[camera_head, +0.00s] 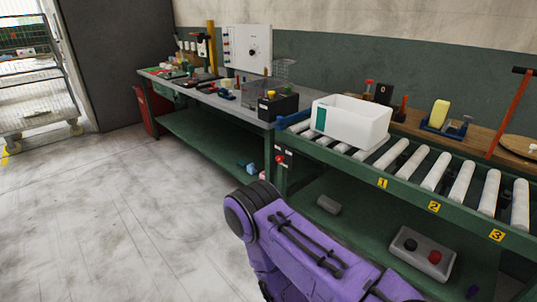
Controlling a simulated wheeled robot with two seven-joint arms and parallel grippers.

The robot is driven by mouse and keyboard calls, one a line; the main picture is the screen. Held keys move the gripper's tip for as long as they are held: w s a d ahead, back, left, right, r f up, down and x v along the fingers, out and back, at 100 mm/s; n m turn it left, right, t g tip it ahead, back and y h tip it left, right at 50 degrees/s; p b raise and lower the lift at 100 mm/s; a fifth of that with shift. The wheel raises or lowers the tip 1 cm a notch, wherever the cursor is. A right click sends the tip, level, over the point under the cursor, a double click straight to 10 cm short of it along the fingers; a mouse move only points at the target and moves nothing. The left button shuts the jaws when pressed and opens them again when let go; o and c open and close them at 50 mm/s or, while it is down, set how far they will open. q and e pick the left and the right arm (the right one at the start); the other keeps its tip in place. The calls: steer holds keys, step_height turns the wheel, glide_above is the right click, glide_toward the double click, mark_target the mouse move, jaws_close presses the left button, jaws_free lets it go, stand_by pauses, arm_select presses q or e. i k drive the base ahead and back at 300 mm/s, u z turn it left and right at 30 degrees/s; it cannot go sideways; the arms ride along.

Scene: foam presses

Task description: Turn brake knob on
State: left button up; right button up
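A small red knob (280,159) with pale marks around it sits on the green front frame at the left end of the roller conveyor (402,152). It looks like the brake knob, but its setting is too small to read. A white wall panel (248,47) at the back also carries a dark round knob (252,53). Neither of my grippers is in view. A purple link of my arm fills the lower middle, below and in front of the red knob, without covering it.
A white bin (351,121) stands on the rollers. A cluttered green workbench (213,99) runs along the wall at left. The floor at left is clear, with a wire cage cart (40,90) beyond.

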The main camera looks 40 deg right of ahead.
mark_target(280, 159)
steer(key=z, duration=0.35)
steer(key=i, duration=0.85)
steer(key=z, duration=1.3)
steer(key=i, duration=0.7)
steer(key=z, duration=0.65)
